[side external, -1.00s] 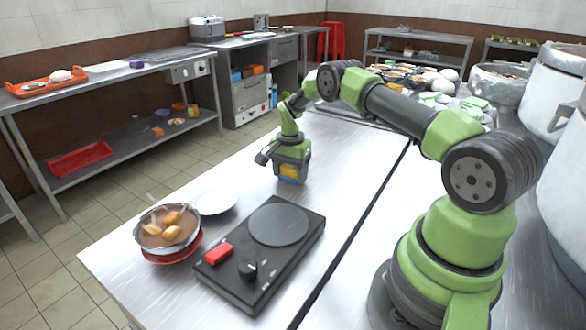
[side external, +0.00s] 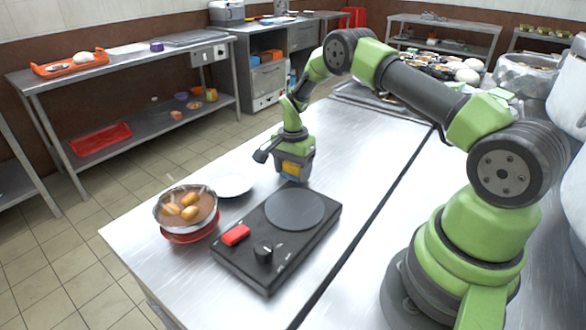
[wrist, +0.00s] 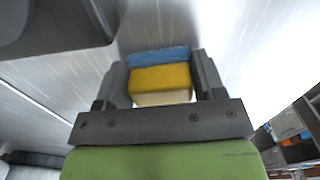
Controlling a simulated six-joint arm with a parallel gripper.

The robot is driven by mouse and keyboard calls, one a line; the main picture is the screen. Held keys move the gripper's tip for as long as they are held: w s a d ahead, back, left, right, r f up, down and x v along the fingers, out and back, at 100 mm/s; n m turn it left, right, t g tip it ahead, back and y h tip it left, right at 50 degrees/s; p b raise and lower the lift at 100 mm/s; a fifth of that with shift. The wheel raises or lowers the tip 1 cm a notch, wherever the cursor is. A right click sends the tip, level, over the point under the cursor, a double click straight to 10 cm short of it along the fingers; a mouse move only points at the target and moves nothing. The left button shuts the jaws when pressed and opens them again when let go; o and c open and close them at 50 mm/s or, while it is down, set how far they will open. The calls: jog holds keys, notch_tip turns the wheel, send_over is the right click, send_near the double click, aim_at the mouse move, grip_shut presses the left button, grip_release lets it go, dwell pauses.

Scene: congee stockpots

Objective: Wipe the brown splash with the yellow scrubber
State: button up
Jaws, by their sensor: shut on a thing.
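The yellow scrubber (side external: 291,168) is a small block between the fingers of my gripper (side external: 293,172). In the wrist view the scrubber (wrist: 160,79) shows a blue layer on its far side and a pale layer on its near side. My gripper (wrist: 160,86) is shut on it, one dark finger on each side. It points down at the steel table, just behind the black hotplate. Whether the scrubber touches the table is hard to tell. I see no brown splash in either view; the gripper and scrubber hide the patch of table beneath them.
A white plate (side external: 233,184) and a bowl of brown soup (side external: 201,217) on a red dish stand left. The steel table (side external: 352,157) is clear right of the gripper.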

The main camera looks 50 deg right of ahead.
jog(key=shift+d, duration=4.25)
jog(key=shift+d+r, duration=0.1)
jog(key=shift+r, duration=0.05)
notch_tip(320, 180, up, 8)
jog(key=shift+s, duration=0.1)
